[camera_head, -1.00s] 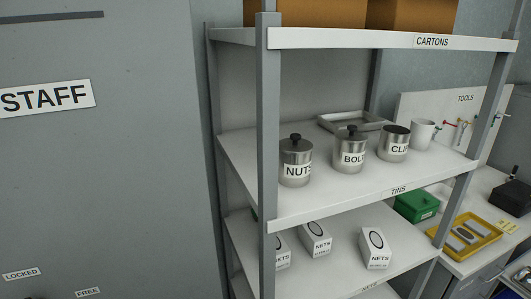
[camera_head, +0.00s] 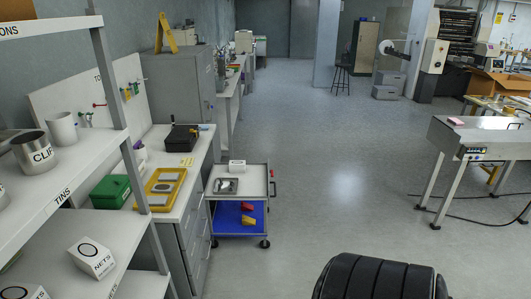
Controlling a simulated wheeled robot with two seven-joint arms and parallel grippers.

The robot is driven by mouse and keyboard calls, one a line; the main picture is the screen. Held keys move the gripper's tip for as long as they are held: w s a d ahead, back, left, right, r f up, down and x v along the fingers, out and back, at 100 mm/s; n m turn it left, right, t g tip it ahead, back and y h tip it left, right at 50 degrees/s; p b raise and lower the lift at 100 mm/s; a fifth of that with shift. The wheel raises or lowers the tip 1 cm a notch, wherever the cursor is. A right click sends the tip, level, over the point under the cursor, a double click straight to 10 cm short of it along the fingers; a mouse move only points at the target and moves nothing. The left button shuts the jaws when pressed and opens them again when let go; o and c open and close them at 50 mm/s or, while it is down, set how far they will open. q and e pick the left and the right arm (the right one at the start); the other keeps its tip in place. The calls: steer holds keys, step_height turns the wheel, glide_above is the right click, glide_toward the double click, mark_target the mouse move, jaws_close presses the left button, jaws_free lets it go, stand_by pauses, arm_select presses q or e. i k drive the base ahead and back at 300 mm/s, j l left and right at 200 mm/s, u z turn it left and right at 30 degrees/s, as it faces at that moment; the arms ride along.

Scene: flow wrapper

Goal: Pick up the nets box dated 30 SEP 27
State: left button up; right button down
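A white nets box (camera_head: 92,257) with a dark ring and the word NETS stands on the lower shelf at the left. A second white box (camera_head: 22,291) with a similar ring shows at the bottom left, cut off by the frame edge. Any dates on them are too small to read. Neither of my grippers is in view.
The shelf rack (camera_head: 60,188) with tins fills the left side. Beyond it are a bench with a green box (camera_head: 111,192) and a yellow tray (camera_head: 150,196), then a trolley (camera_head: 258,180). A conveyor table (camera_head: 480,140) stands at the right. The middle floor is open.

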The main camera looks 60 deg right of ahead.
mark_target(235, 166)
steer(key=z, duration=1.7)
steer(key=i+l+z, duration=0.2)
steer(key=i+z, duration=0.15)
steer(key=i, duration=0.3)
steer(key=i+z, duration=0.3)
steer(key=i, duration=0.4)
steer(key=i+l+z, duration=0.1)
steer(key=i+z, duration=0.2)
steer(key=i, duration=0.6)
steer(key=i+j+z, duration=0.1)
steer(key=i+z, duration=0.25)
steer(key=i, duration=0.55)
steer(key=i+u, duration=0.35)
steer(key=i+l+u, duration=0.15)
steer(key=i+u, duration=0.2)
steer(key=i, duration=0.15)
steer(key=i+l+u, duration=0.35)
steer(key=i+j, duration=0.05)
steer(key=j, duration=0.05)
